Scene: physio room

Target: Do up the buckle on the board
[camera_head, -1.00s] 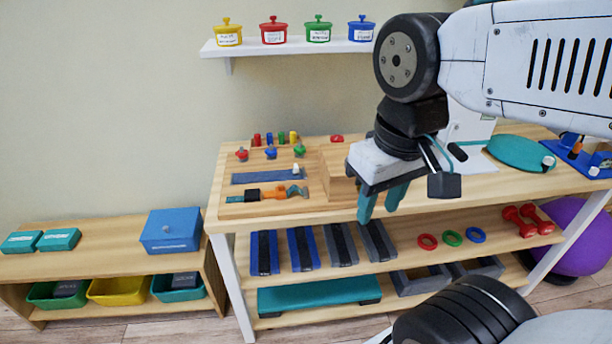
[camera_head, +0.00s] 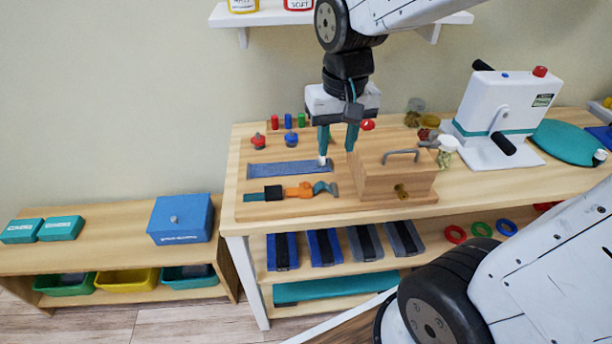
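The wooden board (camera_head: 262,213) lies at the left end of the table. The buckle (camera_head: 298,190), orange with a dark piece on its left and teal strap on both sides, lies along its front part. I cannot tell at this size whether its halves are engaged. A blue strip (camera_head: 278,169) with a small white pull (camera_head: 322,160) at its right end lies behind it. My gripper (camera_head: 338,151) points down above the board's right part, behind and to the right of the buckle. Its teal fingers are apart with nothing seen between them. The left fingertip is close to the white pull.
A wooden box (camera_head: 385,184) with a metal handle stands just right of my fingers. Red and blue knobs (camera_head: 290,137) and small coloured pegs (camera_head: 288,121) stand at the board's back. A white device (camera_head: 505,112) stands further right. The board's front edge is clear.

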